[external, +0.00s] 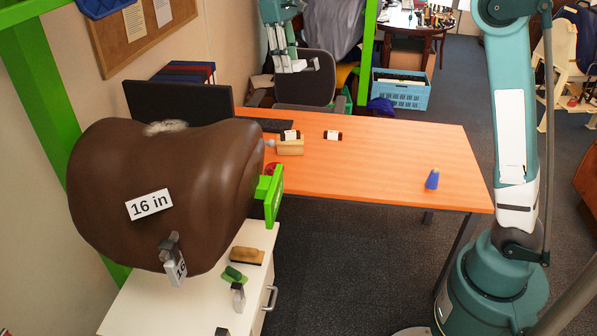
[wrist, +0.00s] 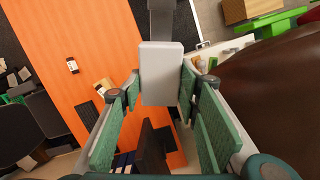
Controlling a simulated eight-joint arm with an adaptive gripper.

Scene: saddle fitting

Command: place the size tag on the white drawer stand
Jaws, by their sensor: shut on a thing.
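The size tag (wrist: 162,75) is a light grey block with a darker grey strip at its far end. In the wrist view it sits between the green pads of my gripper (wrist: 160,88), which is shut on it. In the external view my gripper (external: 290,66) is high at the top, beyond the brown saddle form. The held tag is hard to make out there. The white drawer stand (external: 130,308) is at the lower left of the external view, below and well apart from my gripper. The side facing me carries a grey handle.
The brown form (external: 170,190) with a "16 in" label overhangs the stand. A brush (external: 247,256), a green item (external: 234,273) and a grey clip (external: 238,296) lie on the stand. A green bracket (external: 273,195) rises beside it. The orange table (external: 385,160) is mostly clear.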

